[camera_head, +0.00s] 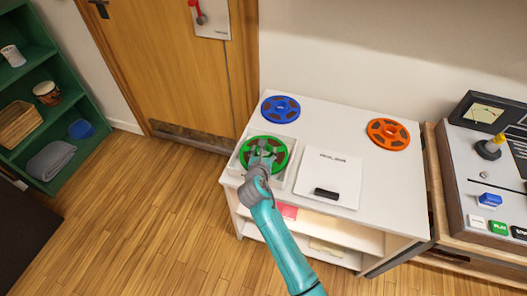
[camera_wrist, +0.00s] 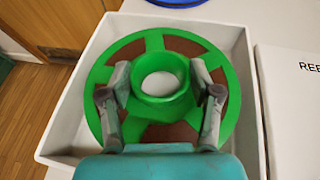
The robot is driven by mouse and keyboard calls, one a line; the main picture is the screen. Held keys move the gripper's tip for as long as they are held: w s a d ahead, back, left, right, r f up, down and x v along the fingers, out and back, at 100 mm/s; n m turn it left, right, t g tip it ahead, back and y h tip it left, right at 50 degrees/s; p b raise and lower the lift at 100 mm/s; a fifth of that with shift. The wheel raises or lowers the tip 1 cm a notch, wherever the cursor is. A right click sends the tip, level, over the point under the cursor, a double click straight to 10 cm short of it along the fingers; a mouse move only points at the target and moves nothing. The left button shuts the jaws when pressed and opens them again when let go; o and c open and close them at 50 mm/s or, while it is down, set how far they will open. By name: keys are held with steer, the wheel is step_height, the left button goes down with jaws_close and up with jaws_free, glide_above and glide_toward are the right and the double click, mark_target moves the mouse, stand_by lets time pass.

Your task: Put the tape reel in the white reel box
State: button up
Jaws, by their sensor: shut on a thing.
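The green tape reel (camera_head: 271,143) with brown tape lies within the outline of the open white reel box (camera_head: 291,181) on the white cabinet. In the wrist view the reel (camera_wrist: 160,44) is framed by the walls of the box (camera_wrist: 62,122). My gripper (camera_head: 262,157) is above the reel, its two fingers on either side of the raised green hub, shut on it; the fingers also show in the wrist view (camera_wrist: 160,84). Whether the reel touches the box floor is hard to tell.
The white box lid (camera_head: 325,172), lettered, with a black handle, lies right of the box. A blue reel (camera_head: 281,108) lies behind the box and an orange reel (camera_head: 388,133) at the back right. A control console (camera_head: 480,175) stands at the right.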

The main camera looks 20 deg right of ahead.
steer(key=shift+f, duration=0.15)
steer(key=shift+s+f, duration=0.15)
steer(key=shift+f, duration=0.25)
steer(key=o, duration=1.4)
steer(key=shift+s+f, duration=0.1)
steer(key=shift+f, duration=0.1)
steer(key=shift+o, duration=0.2)
steer(key=shift+r, duration=0.2)
steer(key=r+v, duration=0.1)
steer(key=v, duration=1.1)
steer(key=shift+w+r, duration=0.25)
steer(key=shift+r, duration=0.05)
